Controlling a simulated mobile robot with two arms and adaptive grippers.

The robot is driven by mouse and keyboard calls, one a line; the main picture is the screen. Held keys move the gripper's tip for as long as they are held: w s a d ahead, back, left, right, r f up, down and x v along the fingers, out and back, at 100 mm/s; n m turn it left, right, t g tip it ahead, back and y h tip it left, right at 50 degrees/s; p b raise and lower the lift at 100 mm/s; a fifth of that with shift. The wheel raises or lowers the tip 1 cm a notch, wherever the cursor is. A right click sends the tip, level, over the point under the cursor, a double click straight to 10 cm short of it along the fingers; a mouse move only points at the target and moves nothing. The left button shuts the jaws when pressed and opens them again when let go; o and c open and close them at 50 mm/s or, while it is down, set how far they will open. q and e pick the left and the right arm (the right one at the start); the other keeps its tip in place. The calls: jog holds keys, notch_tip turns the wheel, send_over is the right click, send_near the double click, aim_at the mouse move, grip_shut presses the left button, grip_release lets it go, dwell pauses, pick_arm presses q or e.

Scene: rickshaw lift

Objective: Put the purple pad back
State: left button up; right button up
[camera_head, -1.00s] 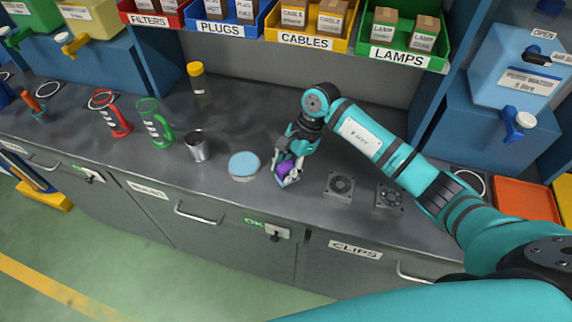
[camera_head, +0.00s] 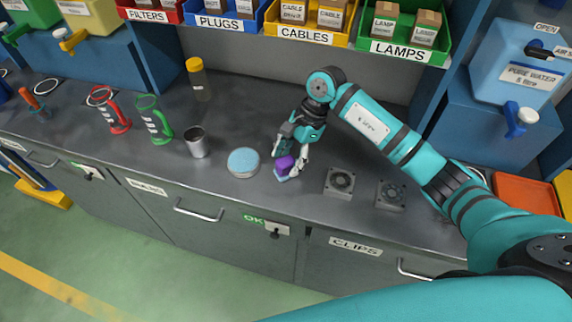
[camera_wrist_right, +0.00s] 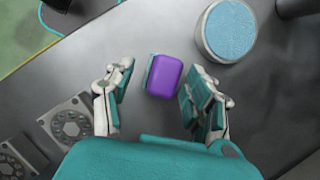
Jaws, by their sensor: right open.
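The purple pad (camera_head: 284,162) is a small rounded block on a thin blue-grey base, on the dark grey worktop near its front edge. In the right wrist view the pad (camera_wrist_right: 164,77) sits between the two spread fingers, with a gap on each side. My right gripper (camera_head: 291,156) is open, pointing down at the pad; its open fingers (camera_wrist_right: 158,80) also show in the wrist view. A round tin with a light blue top (camera_head: 243,160) stands just left of the pad. My left gripper is not in view.
Two square fans (camera_head: 340,182) (camera_head: 390,194) lie to the right of the pad. Labelled bins (camera_head: 312,20) line the back.

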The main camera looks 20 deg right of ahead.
jog(key=b+v, duration=0.2)
jog(key=v, duration=0.7)
jog(key=shift+r, duration=0.2)
jog(key=shift+s+f, duration=0.1)
